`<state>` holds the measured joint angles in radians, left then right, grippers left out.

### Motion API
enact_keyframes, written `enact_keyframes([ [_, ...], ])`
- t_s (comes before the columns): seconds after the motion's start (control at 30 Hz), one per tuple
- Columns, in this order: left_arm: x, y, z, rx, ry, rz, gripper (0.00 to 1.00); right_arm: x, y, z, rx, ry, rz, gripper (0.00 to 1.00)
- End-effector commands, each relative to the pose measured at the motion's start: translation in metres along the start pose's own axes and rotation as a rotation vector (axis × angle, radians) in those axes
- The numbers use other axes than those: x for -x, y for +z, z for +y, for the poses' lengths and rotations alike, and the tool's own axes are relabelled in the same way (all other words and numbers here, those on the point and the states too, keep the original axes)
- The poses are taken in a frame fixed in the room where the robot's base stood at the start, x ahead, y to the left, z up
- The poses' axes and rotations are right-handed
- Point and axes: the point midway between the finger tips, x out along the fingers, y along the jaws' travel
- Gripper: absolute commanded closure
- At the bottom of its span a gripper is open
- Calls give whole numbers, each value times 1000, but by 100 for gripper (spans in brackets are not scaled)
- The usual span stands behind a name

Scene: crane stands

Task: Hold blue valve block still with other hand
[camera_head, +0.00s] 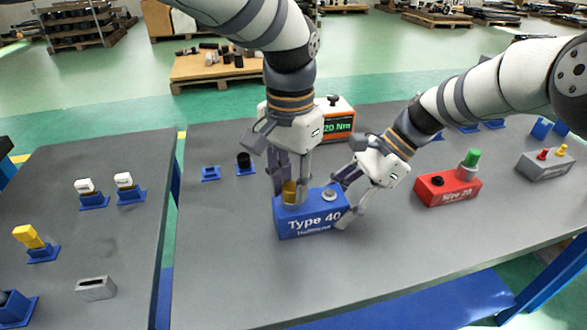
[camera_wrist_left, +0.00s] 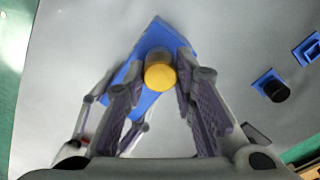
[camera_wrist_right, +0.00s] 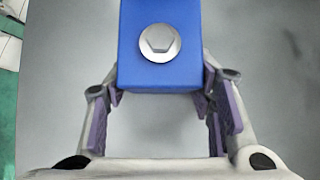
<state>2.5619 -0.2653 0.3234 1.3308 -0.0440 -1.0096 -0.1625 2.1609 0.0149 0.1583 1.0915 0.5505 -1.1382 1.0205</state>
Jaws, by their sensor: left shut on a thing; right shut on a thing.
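The blue valve block (camera_head: 311,222), marked "Type 40", sits on the grey table. A yellow cylindrical piece (camera_head: 289,193) stands upright on its left part and a silver hex plug (camera_head: 329,195) is on its right part. My left gripper (camera_head: 290,183) comes from above and is shut on the yellow piece, whose round top (camera_wrist_left: 160,77) shows in the left wrist view. My right gripper (camera_head: 346,202) is shut on the right end of the block, one finger at each side. In the right wrist view the block (camera_wrist_right: 160,75) lies between the fingers; the fingertips are partly hidden.
A red "Size 20" block (camera_head: 447,189) with a green piece stands to the right, and a grey block (camera_head: 545,166) beyond it. A torque display box (camera_head: 335,122) is behind my arms. Small blue stands (camera_head: 211,174) are at the left. The table front is clear.

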Motion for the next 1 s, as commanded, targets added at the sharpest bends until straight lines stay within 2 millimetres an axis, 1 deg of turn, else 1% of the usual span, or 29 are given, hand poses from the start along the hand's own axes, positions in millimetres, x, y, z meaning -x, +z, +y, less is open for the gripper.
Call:
enact_keyframes([
  [0.1,0,0,0,-23,0,-1,100,0,0,0,1,0,-1,88],
  [0.17,0,0,0,-137,3,0,100,0,0,0,1,0,-1,88],
  [0.2,0,0,0,-235,3,0,100,0,0,0,1,0,-1,88],
  [0.23,0,0,0,-225,0,-1,68,0,0,0,1,0,-1,88],
  [0.27,0,0,0,-221,-1,-1,61,0,0,0,1,0,-1,88],
  [0.3,0,0,0,-219,-1,-1,52,0,0,0,1,0,-1,88],
  [0.77,1,0,0,-215,0,0,52,0,0,0,1,0,0,88],
  [1.0,24,0,0,-214,0,1,52,0,0,0,1,0,0,88],
])
